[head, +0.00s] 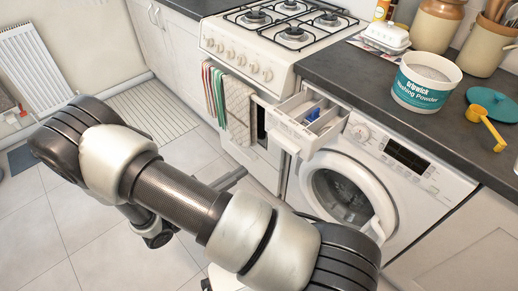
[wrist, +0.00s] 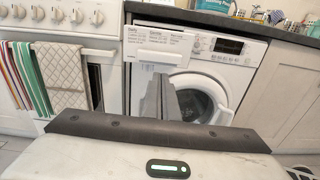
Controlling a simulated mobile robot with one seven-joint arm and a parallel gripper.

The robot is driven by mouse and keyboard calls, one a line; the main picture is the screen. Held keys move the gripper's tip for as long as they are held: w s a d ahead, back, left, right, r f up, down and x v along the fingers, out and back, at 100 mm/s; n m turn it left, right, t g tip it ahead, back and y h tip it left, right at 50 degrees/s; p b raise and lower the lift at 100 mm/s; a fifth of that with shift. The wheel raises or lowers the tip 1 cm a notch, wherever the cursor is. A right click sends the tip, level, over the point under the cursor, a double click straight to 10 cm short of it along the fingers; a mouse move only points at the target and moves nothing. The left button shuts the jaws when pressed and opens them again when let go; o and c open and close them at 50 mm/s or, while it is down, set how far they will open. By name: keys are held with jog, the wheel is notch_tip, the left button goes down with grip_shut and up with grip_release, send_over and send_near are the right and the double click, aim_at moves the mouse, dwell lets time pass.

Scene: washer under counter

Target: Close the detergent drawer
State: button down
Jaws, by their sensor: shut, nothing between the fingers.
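The detergent drawer (head: 310,120) is pulled out of the top left of the white washing machine (head: 425,190). Its open top shows compartments and a blue part inside. In the wrist view the white drawer front (wrist: 158,52), with printed labels, faces me. My gripper (wrist: 165,82) is shut and empty, its fingers pointing at the lower part of the drawer front. The fingers look apart from it, though the gap is hard to judge. In the head view my arm hides part of the gripper; a dark end of it (head: 236,177) shows below and left of the drawer.
The round washer door (head: 343,196) is below the drawer. A cooker (head: 275,45) with hanging towels (head: 238,110) stands to the left. The dark worktop (head: 355,80) above carries a washing powder tub (head: 425,82) and a yellow scoop (head: 483,125).

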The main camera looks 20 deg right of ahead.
aim_at(306, 125)
jog(key=x, duration=0.6)
jog(key=b+x, duration=0.1)
jog(key=x, duration=0.5)
jog(key=shift+w+d+f+b, duration=0.25)
jog(key=shift+w+b, duration=0.05)
jog(key=shift+w+d, duration=0.2)
jog(key=shift+d, duration=0.4)
jog(key=x, duration=1.8)
jog(key=shift+w+d+r, duration=0.15)
jog(key=shift+w+r, duration=0.05)
jog(key=shift+r, duration=0.05)
jog(key=shift+w+d+r, duration=0.1)
jog(key=shift+r, duration=0.1)
